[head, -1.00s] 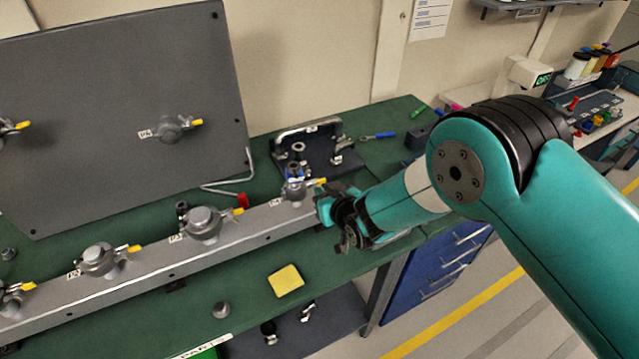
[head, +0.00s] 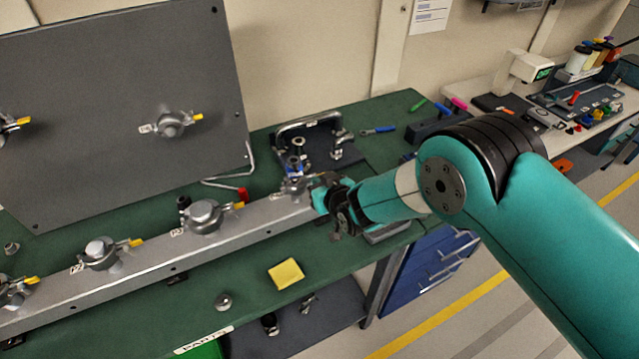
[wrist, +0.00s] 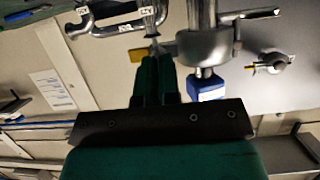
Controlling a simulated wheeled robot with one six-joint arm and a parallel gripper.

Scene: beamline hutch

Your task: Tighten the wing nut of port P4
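The port at the right end of the grey rail (head: 245,218) has a metal clamp (head: 292,188); I take it for P4, as its label is not readable. In the wrist view this clamp (wrist: 205,45) is close up, with a yellow tab (wrist: 138,55) at its left. My gripper (head: 318,195) is at the clamp's right side and hides its wing nut in the head view. In the wrist view my gripper's fingertips (wrist: 157,57) are close together, right beside the yellow tab. I cannot tell whether they grip the wing nut or only touch it.
More clamps with yellow tabs (head: 203,215) stand along the rail to the left. A grey panel (head: 90,80) carries another port (head: 172,123). Behind the clamp is a dark stand with a bent pipe (head: 310,122). A blue part (wrist: 208,88) is near my fingers. A yellow pad (head: 286,274) lies in front.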

